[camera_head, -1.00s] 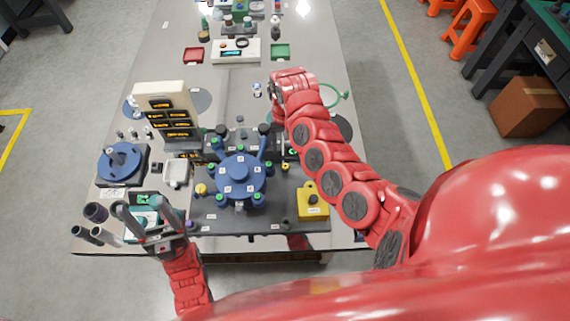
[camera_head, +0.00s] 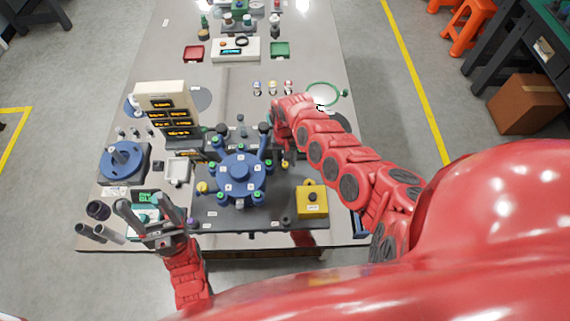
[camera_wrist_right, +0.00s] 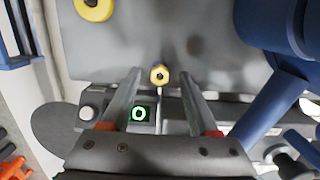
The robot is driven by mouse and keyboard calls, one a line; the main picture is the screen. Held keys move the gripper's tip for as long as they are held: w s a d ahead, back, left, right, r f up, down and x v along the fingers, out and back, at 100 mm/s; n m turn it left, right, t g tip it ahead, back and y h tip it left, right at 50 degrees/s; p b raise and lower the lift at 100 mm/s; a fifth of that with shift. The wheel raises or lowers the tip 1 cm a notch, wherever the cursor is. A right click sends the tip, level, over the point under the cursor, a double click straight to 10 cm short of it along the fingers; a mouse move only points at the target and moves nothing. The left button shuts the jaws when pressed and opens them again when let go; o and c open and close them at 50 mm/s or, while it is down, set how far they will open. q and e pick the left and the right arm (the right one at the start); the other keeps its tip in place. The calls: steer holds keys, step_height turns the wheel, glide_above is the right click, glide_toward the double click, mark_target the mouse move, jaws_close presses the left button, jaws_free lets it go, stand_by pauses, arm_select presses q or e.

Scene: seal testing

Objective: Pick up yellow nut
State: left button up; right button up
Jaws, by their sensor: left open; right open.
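The yellow nut (camera_wrist_right: 160,75) shows in the right wrist view as a small brass-yellow hexagon with a dark hole, over the dark plate. My right gripper (camera_wrist_right: 160,72) is open, its two fingertips to either side of the nut with gaps between; I cannot tell its height above the nut. In the head view my red right arm hides the nut and most of this gripper. My left gripper (camera_head: 146,203) is open and empty at the table's front left, above a small green-screened device (camera_head: 147,196).
A blue turret fixture (camera_head: 241,178) stands close beside my right gripper and fills the right of the wrist view. A yellow box (camera_head: 312,201) sits on the dark base plate (camera_head: 262,213). A green-lit ring (camera_wrist_right: 138,113) shows between the fingers. A display tower (camera_head: 168,105) stands left.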

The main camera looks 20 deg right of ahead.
jaws_close()
steer(key=shift+r, duration=0.15)
